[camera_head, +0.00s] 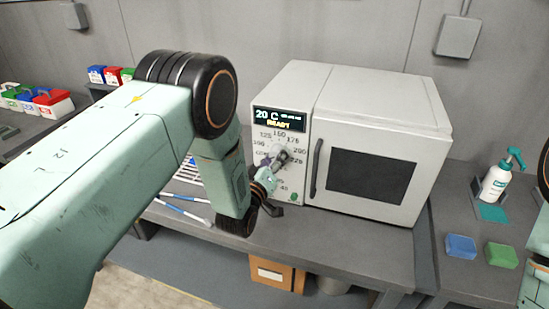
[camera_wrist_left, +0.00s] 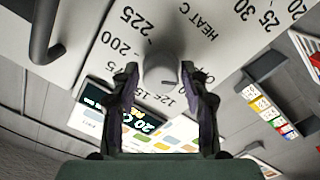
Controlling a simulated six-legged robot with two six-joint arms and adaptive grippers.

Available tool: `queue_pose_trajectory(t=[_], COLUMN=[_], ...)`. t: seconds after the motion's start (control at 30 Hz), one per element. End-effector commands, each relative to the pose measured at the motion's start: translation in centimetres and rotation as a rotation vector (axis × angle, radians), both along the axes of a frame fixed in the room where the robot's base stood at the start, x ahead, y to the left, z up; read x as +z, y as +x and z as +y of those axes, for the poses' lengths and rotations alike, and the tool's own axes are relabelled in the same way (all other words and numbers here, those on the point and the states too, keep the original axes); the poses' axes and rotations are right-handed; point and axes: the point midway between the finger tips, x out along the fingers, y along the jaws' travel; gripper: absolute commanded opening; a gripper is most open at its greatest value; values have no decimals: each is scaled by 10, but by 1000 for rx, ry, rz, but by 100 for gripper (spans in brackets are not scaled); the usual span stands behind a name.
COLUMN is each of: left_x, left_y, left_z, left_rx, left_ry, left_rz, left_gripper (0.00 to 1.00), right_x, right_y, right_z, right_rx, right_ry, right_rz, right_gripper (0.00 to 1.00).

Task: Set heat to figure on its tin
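The white oven (camera_head: 385,105) stands on the grey bench, and its display (camera_head: 279,119) reads 20 C with yellow text, apparently READY. Its heat knob (camera_head: 284,156) is ringed by figures including 150, 175, 200 and 225. In the left wrist view the round grey knob (camera_wrist_left: 161,74) sits between the fingers of my left gripper (camera_wrist_left: 160,85), beside the words HEAT C. I cannot tell whether the fingers press on it. In the head view my left gripper (camera_head: 270,170) is at the oven's control panel. Small blue, red and green tins (camera_head: 112,76) stand at the back left; their print is unreadable.
The oven door (camera_head: 372,171) is closed, with a dark upright handle (camera_head: 317,167). Blue-and-white sticks (camera_head: 184,210) lie on the bench. A spray bottle (camera_head: 496,182), blue block (camera_head: 461,246) and green block (camera_head: 501,255) are at right. Coloured boxes (camera_head: 52,103) stand far left.

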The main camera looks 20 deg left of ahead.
Motion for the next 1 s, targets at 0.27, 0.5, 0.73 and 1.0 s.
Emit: queue_pose_trajectory(t=[0.27,0.5,0.73,1.0], left_x=[0,1,1,1], left_y=[0,0,0,1], left_z=[0,1,1,2], left_rx=[0,3,3,4], left_ry=[0,0,35,199], left_rz=[-1,-2,-5,-12], left_gripper=[19,4,3,3], right_x=[0,0,-2,-11], right_y=[0,0,0,0], right_z=[0,0,0,0], right_rx=[0,0,0,0], right_ry=[0,0,0,0], right_rz=[0,0,0,0], right_gripper=[0,0,0,0])
